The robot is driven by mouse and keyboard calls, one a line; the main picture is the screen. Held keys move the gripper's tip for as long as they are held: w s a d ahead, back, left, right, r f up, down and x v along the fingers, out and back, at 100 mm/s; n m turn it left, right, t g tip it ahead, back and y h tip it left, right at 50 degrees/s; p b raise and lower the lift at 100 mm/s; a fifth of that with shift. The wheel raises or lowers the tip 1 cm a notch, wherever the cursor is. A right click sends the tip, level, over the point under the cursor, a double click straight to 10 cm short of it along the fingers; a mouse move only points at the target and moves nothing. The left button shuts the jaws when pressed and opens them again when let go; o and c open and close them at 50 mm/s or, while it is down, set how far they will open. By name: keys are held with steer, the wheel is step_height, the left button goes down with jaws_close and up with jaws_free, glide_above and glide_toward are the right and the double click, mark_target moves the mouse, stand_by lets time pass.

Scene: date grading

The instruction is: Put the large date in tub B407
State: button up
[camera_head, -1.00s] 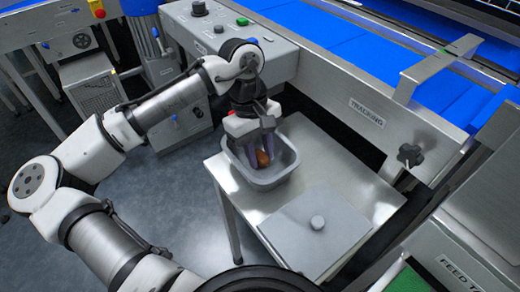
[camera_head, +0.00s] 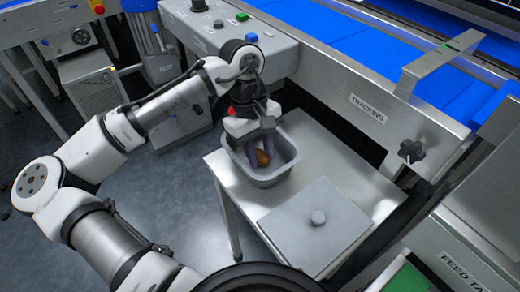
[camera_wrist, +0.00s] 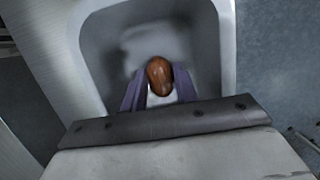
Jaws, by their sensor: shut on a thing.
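A brown date (camera_head: 262,157) is held between the purple fingers of my gripper (camera_head: 261,150), which is shut on it. The date also shows in the wrist view (camera_wrist: 159,76), between the two fingertips (camera_wrist: 160,88). My gripper is over a grey tub (camera_head: 271,179), and the fingers reach down inside its rim. In the wrist view the tub's pale rim (camera_wrist: 228,45) surrounds the date on the far side and the sides. I cannot tell whether the date touches the tub floor. No label B407 can be read on the tub.
The tub stands on a steel side table (camera_head: 225,170). A steel conveyor frame marked TRASKING (camera_head: 367,109) with a black knob (camera_head: 411,151) borders the table. A control box (camera_head: 215,40) stands behind.

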steer(key=o, duration=0.7)
steer(key=p+v, duration=0.1)
steer(key=v, duration=1.2)
steer(key=shift+a+r+p, duration=0.1)
steer(key=shift+r+p, duration=0.2)
steer(key=shift+r, duration=0.1)
